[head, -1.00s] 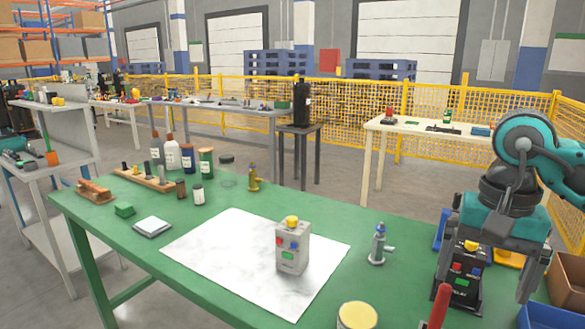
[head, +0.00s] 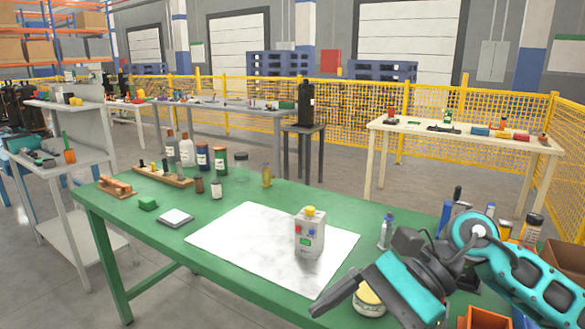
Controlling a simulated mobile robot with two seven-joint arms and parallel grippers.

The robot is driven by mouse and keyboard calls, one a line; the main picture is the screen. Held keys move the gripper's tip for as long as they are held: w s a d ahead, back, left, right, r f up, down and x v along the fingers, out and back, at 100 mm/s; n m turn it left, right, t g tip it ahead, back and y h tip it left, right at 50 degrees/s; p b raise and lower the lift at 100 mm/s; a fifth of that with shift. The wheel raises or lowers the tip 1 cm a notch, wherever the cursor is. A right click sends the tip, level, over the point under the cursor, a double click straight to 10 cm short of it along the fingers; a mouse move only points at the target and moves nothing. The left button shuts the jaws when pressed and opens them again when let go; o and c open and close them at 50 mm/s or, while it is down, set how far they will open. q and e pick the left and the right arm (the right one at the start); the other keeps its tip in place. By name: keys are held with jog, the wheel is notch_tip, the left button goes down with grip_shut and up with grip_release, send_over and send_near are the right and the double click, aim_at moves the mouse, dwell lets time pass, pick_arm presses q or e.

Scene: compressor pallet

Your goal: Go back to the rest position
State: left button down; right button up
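My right gripper (head: 340,315) comes in from the right with its teal and black arm. It is over the front right of the green table (head: 250,281), tilted toward the lower left. One dark finger shows clearly, and nothing is seen held at it; the other finger is at or past the lower edge. The gripper partly covers a round yellow-topped jar (head: 368,302). My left gripper is not in view.
A small metal valve-like part (head: 386,232) stands just behind my arm. An orange bin (head: 488,318) is at lower right. The sheet's left part is clear.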

jog(key=w+a+r+m+t+y+p, duration=0.1)
jog(key=a+r+m+t+y, duration=0.15)
jog(key=m+y, duration=0.45)
jog(key=w+a+r+m+t+y, duration=0.15)
jog(key=m+t+y, duration=0.25)
jog(key=m, duration=0.6)
jog(key=w+d+f+m+t+h+p, duration=0.1)
jog(key=d+f+m+t+h, duration=0.55)
jog(key=m, duration=1.05)
jog(key=w+d+f+m+t+h+p, duration=0.1)
jog(key=d+f+m+t+h, duration=0.3)
jog(key=f+m+t+h, duration=0.85)
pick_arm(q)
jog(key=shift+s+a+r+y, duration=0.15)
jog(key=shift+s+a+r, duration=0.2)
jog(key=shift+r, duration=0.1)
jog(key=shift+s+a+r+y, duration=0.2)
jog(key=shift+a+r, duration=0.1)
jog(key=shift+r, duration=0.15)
pick_arm(e)
jog(key=s+d+f+m+g+h, duration=0.1)
jog(key=s+d+f+m+g, duration=0.3)
jog(key=s+f+m+g, duration=0.6)
jog(key=shift+s+f+m+g, duration=0.25)
jog(key=shift+f+m+g, duration=0.3)
jog(key=shift+m, duration=0.5)
pick_arm(q)
jog(key=shift+p, duration=0.3)
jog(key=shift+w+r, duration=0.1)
